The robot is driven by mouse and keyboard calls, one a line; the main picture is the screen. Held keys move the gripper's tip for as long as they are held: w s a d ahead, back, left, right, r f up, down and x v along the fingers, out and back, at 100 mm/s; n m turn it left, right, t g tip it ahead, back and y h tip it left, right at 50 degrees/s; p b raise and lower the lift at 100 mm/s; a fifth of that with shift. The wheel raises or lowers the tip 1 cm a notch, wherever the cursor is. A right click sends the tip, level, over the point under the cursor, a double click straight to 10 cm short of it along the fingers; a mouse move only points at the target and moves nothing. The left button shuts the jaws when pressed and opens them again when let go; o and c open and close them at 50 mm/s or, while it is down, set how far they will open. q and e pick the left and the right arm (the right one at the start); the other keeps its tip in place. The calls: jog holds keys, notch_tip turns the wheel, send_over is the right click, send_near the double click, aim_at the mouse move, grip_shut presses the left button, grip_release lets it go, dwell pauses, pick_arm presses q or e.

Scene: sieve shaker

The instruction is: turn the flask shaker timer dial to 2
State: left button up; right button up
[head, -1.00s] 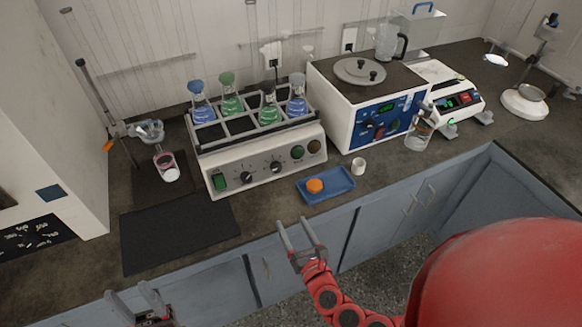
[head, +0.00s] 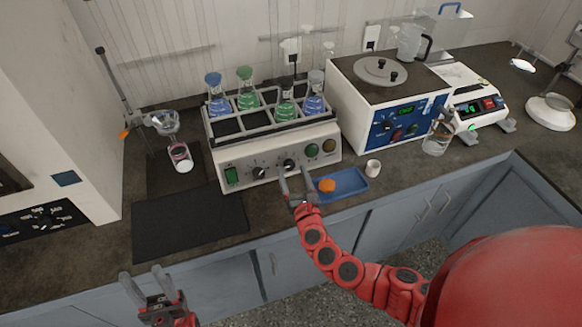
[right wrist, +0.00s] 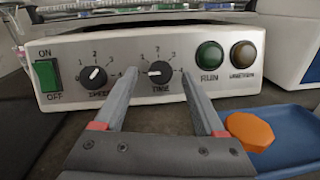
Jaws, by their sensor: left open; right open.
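The flask shaker (head: 233,157) is a white box with a rack of flasks on top. Its timer dial (right wrist: 159,72), a black knob marked TIME, is on the front panel right of the SPEED dial (right wrist: 94,77). The timer's white mark appears to point left, but the exact number is hard to read. My right gripper (head: 295,176) is open in front of the panel, just below the timer dial. In the right wrist view its fingertips lie to either side of the dial; contact cannot be told. My left gripper (head: 147,279) is open and empty, low at the left.
A blue tray (right wrist: 290,140) with an orange cap (right wrist: 250,131) lies beside my right gripper. Round RUN (right wrist: 209,54) and brown buttons and a green ON/OFF switch (right wrist: 47,75) share the panel. A dark mat (head: 190,225) lies empty at front left.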

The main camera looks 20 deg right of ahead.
aim_at(289, 164)
jog(key=shift+w, duration=1.2)
jog(key=shift+d, duration=0.1)
grip_shut()
